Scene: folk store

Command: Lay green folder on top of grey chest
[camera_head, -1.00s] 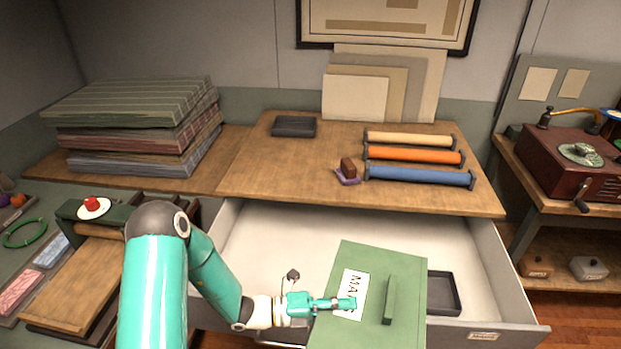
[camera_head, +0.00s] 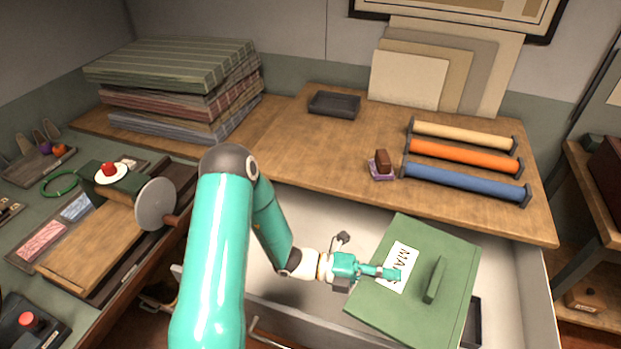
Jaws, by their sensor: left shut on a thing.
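The green folder (camera_head: 455,262) has a white label reading "MA" and a raised green strip. My left gripper (camera_head: 383,272) is shut on the folder at its label side. The folder is over the open pale drawer (camera_head: 315,222) of the chest, in front of the wooden top; I cannot tell its exact height. The grey chest has a wooden top (camera_head: 300,145), with its drawer pulled out toward me. The folder hides part of the drawer. My right gripper is not in view.
On the chest top stand a dark tray (camera_head: 335,104), a brown block on a purple base (camera_head: 382,164), and cream, orange and blue rolls (camera_head: 465,182). Striped folders (camera_head: 170,70) are stacked at left. The top's left and front middle are clear. A workbench (camera_head: 90,240) is at lower left.

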